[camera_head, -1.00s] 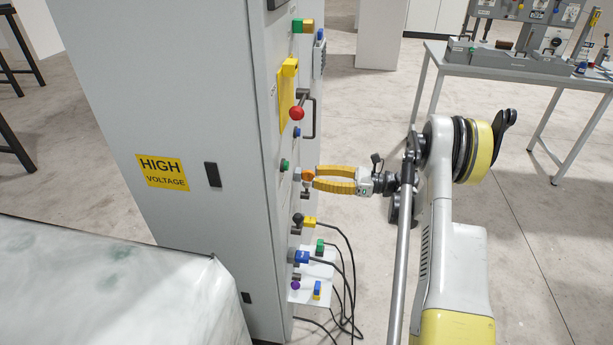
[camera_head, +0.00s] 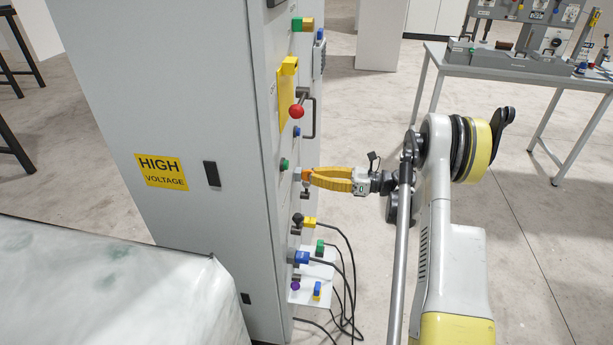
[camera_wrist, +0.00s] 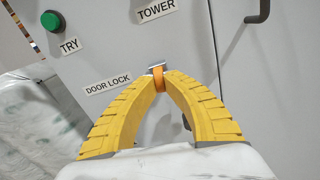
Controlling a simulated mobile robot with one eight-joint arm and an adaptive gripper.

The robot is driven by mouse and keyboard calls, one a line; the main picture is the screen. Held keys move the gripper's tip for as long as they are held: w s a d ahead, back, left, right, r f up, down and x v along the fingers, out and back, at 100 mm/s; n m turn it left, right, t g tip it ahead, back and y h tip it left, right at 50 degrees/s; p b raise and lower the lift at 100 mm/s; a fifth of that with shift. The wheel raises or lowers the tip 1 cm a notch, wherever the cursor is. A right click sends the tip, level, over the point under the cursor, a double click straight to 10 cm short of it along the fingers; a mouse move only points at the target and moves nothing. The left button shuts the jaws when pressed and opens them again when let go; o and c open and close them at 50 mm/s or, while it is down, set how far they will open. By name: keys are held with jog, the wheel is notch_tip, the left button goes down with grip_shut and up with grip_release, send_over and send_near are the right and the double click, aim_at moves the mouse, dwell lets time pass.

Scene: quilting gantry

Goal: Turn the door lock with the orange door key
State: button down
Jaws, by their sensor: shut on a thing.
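The orange door key (camera_wrist: 158,79) sits at the door lock (camera_wrist: 156,67), just right of the DOOR LOCK label (camera_wrist: 108,84) on the cabinet front. My gripper (camera_wrist: 160,84) has its yellow fingers closed on the key's head from both sides. In the head view my gripper (camera_head: 306,175) reaches the cabinet panel from the right, and the orange key (camera_head: 303,174) shows at its fingertips. How deep the key sits in the lock is hidden.
A green button (camera_head: 284,164) and a red-knobbed lever (camera_head: 296,112) are above the lock. Below are plugs with black cables (camera_head: 343,270). A handle (camera_wrist: 258,12) stands out at upper right in the wrist view. A grey table (camera_head: 535,84) stands behind at right.

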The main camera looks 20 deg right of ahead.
jog(key=shift+m, duration=1.1)
